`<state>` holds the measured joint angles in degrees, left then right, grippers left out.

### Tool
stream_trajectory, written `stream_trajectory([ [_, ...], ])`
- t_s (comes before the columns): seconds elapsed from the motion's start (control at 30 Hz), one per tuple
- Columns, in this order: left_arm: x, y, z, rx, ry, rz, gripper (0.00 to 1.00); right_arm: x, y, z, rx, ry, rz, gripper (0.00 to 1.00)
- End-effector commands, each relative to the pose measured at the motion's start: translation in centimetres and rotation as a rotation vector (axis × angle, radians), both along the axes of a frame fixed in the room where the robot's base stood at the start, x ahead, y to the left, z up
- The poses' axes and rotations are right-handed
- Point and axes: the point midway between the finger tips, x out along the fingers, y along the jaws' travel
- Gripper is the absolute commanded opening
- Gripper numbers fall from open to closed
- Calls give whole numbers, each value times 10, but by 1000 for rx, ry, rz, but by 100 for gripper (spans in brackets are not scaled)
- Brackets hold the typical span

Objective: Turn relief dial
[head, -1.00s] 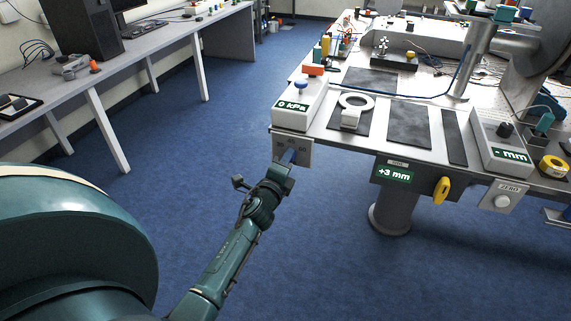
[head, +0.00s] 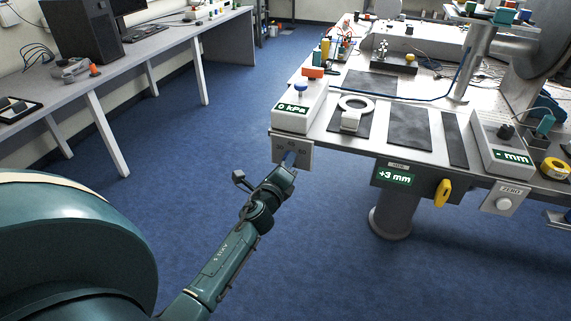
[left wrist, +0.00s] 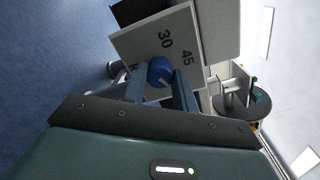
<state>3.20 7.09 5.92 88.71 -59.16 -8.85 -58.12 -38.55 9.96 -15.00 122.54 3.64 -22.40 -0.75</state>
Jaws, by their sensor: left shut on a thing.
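The relief dial is a round blue knob (left wrist: 160,70) on a pale plate with the numbers 30 and 45 beside it in the left wrist view. The plate (head: 305,158) hangs at the table's front left corner in the head view. My left gripper (left wrist: 160,80) has a finger on each side of the knob and is shut on it. In the head view the left gripper (head: 289,160) covers most of the dial. A white box with a green display (head: 292,107) reading "0 kPa" stands above the plate. My right gripper is not in view.
The front edge also carries a "+3 mm" display (head: 393,177), a yellow handle (head: 442,193) and a ZERO button (head: 503,203). A white ring-shaped part (head: 355,104) lies on the tabletop. Blue floor (head: 180,170) is open between this table and the left bench (head: 150,50).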

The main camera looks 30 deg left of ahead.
Motion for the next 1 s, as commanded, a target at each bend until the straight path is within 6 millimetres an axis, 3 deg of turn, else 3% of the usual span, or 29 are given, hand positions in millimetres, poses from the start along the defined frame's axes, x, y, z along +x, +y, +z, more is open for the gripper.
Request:
stream_trajectory([
  [0.07, 1, 0, 3, 3, -5, -2, 6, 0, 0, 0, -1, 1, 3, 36],
  [0.1, 1, 0, 3, 3, -5, -2, 29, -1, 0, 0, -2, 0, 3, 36],
  [0.37, 1, 0, 1, 1, -3, -1, 50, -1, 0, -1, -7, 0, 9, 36],
  [0.73, -10, -3, 0, -1, 0, -1, 50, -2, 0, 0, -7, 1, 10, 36],
  [1.0, -65, -16, -1, -1, 2, -1, 50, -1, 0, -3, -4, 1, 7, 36],
])
